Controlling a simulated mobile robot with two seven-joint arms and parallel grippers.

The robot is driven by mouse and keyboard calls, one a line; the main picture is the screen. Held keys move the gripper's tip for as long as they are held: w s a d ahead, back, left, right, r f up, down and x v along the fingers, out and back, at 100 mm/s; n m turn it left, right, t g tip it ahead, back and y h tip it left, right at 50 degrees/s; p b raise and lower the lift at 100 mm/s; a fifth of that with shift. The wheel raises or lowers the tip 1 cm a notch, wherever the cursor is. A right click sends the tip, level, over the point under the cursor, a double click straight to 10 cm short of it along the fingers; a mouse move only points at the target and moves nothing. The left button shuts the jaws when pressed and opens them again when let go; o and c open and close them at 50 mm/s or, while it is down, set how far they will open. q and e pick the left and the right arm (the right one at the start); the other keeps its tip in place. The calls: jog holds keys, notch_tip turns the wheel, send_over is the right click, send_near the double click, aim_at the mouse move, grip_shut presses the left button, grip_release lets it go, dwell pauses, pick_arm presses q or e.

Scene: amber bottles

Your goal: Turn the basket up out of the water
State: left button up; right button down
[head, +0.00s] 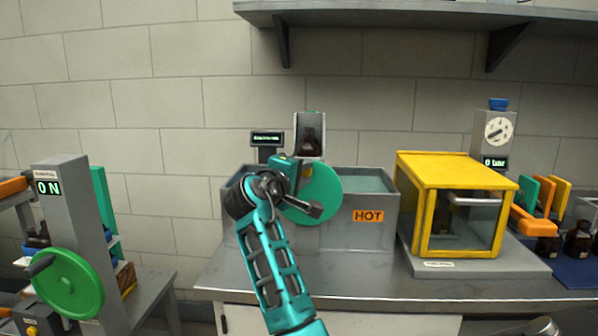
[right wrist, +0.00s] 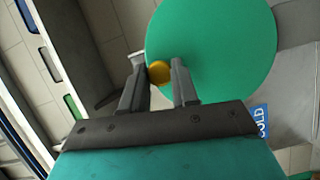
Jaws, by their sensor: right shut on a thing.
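The grey basket (head: 318,123) stands raised above the bath's rim, with an amber bottle (head: 308,142) upright in it. The green wheel (head: 324,193) is on the front of the grey bath (head: 350,232) and fills the top of the right wrist view (right wrist: 220,40). My right gripper (head: 297,170) is at the wheel's upper left. In the right wrist view, its fingers (right wrist: 160,78) are on either side of the wheel's yellow knob (right wrist: 159,72), shut on it. My arm covers part of the wheel and bath. My left gripper is not in view.
Water (head: 365,183) shows in the right compartment, above the HOT label (head: 368,216); a COLD label (right wrist: 262,120) shows in the wrist view. A yellow-framed cabinet (head: 455,170) stands to the right. A grey post with another green wheel (head: 68,283) is at left.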

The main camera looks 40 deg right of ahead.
jog(key=shift+s+d+r, duration=0.1)
jog(key=shift+s+d, duration=0.05)
dwell(0.4)
jog(key=c, duration=0.9)
grip_release()
jog(key=shift+o, duration=0.2)
jog(key=v, duration=1.3)
